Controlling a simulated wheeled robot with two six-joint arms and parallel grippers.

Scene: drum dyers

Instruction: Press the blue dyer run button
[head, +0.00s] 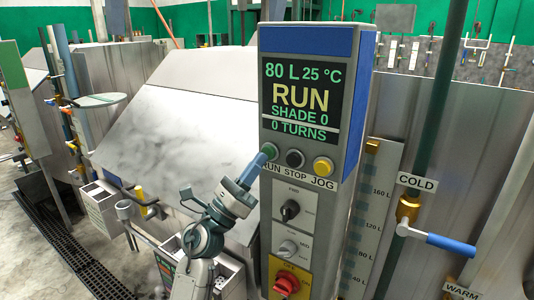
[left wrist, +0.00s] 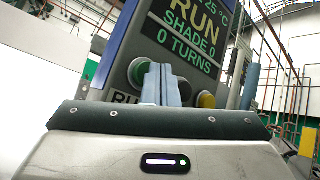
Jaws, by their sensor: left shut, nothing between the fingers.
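The blue-topped control panel (head: 318,42) stands upright in the middle of the head view. Its screen (head: 300,95) reads 80 L, 25 °C, RUN, SHADE 0, 0 TURNS. Below the screen sit a green button (head: 270,150) over the RUN label, a black STOP button (head: 295,158) and a yellow JOG button (head: 323,166). My left gripper (head: 258,161) is shut and empty, its tips at the green button; I cannot tell whether they touch it. In the left wrist view the shut fingers (left wrist: 163,84) overlap the right side of the green button (left wrist: 138,71).
Below the buttons are two knobs and a red rotary switch (head: 287,284) on a yellow plate. A brass COLD valve with a blue lever (head: 450,244) is to the right. A pale sloping metal cover (head: 190,120) lies left of the panel. A floor grating (head: 75,255) runs at far left.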

